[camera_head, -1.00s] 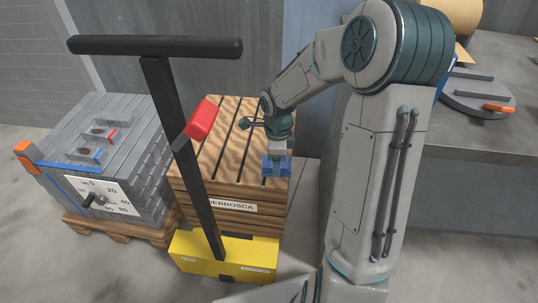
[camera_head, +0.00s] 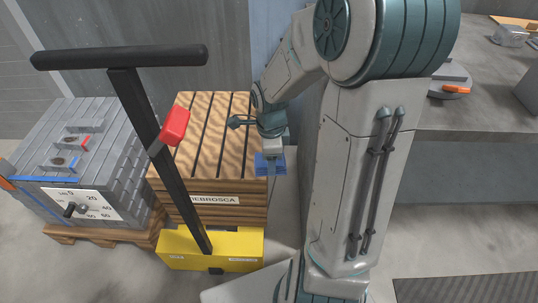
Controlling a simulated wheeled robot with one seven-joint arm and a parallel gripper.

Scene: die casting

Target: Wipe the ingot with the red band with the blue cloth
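The ingot with the red band (camera_head: 91,126) lies on top of the grey ingot stack at the left, with a dark brown stain near its red end. A similar ingot with a blue band (camera_head: 53,161) lies in front of it, also stained. My gripper (camera_head: 270,155) is over the right edge of the wooden crate, well to the right of both ingots. It appears shut on the blue cloth (camera_head: 271,168), which shows below it. The fingertips are small and partly hidden by the cloth.
A pallet jack with a black handle (camera_head: 125,57), red grip (camera_head: 175,126) and yellow base (camera_head: 215,247) stands between me and the wooden crate (camera_head: 205,135). The grey stack (camera_head: 120,155) sits on a pallet. A grey workbench (camera_head: 490,110) is at the right.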

